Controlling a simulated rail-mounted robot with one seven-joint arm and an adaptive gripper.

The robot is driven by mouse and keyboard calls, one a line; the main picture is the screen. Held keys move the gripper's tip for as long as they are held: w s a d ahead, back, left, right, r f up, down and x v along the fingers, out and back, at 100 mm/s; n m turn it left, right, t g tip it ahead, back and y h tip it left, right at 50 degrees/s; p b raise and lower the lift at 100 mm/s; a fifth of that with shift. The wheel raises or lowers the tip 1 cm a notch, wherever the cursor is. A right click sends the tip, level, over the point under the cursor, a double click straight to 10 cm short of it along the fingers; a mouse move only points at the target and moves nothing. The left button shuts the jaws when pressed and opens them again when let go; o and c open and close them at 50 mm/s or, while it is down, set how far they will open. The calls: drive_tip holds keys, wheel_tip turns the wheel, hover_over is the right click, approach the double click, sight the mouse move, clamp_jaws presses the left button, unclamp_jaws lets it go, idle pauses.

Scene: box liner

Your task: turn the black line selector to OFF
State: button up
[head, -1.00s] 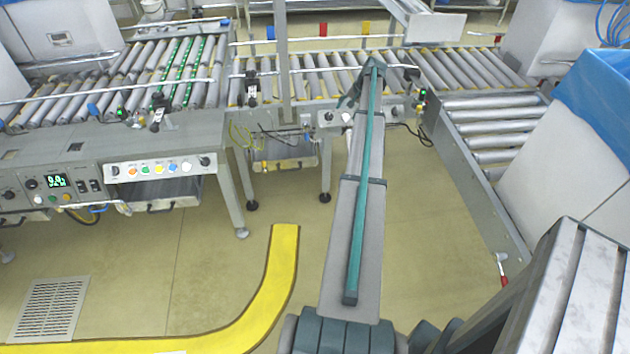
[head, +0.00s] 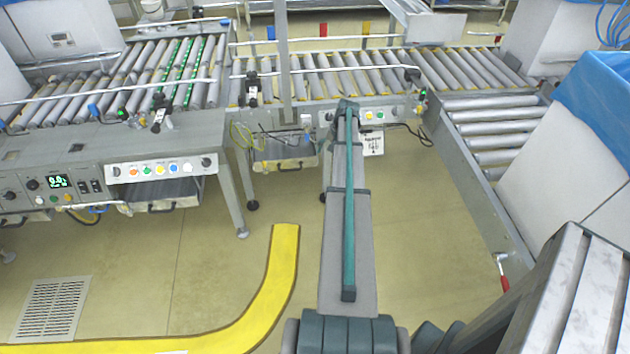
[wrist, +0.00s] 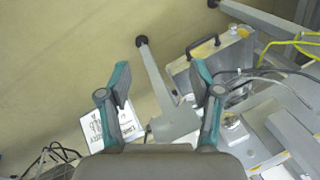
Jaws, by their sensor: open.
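Several black knobs show in the head view, and I cannot tell which is the line selector. One black knob (head: 327,117) is at the left of the middle conveyor's button panel, just left of my arm's end. Another black knob (head: 393,113) is at that panel's right end. Two more, a left knob (head: 115,171) and a right knob (head: 206,162), flank the coloured buttons on the left panel. My gripper (wrist: 160,68) is open and empty in the wrist view, its fingers spread above the floor and conveyor frame. In the head view my arm hides its fingers.
A white placard (head: 373,144) hangs below the middle panel and also shows in the wrist view (wrist: 108,122). A metal drawer box (head: 284,163) and loose yellow cable (head: 243,136) are to the left. The floor (head: 430,230) to the right of my arm is clear.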

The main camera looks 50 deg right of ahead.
drive_tip(key=s+a+f, duration=0.1)
drive_tip(key=a+f, duration=0.2)
drive_tip(key=a, duration=0.2)
drive_tip(key=s+a+f+n+g, duration=0.1)
drive_tip(key=a+f, duration=0.2)
drive_tip(key=a, duration=0.3)
drive_tip(key=shift+a+f+n+y+p, duration=0.15)
drive_tip(key=shift+f+n+y+p, duration=0.15)
drive_tip(key=shift+p, duration=0.05)
drive_tip(key=s+a+f+n+g+p, duration=0.1)
drive_tip(key=s+a+f+n+g, duration=0.3)
drive_tip(key=a, duration=0.6)
drive_tip(key=s+a+f+m+t+p, duration=0.1)
drive_tip(key=s+a+f, duration=0.1)
drive_tip(key=s+a, duration=0.65)
drive_tip(key=s+a+f+n+g, duration=0.2)
drive_tip(key=a+f, duration=0.1)
drive_tip(key=a, duration=1)
drive_tip(key=s+a+n+g+h+p, duration=0.1)
drive_tip(key=s+a+n+g+p, duration=0.2)
drive_tip(key=s+a, duration=1.3)
drive_tip(key=s+n, duration=0.2)
drive_tip(key=s, duration=0.1)
drive_tip(key=shift+s+a+f+n+g, duration=0.15)
drive_tip(key=shift+a+f+n+g, duration=0.1)
drive_tip(key=shift+n+g, duration=0.15)
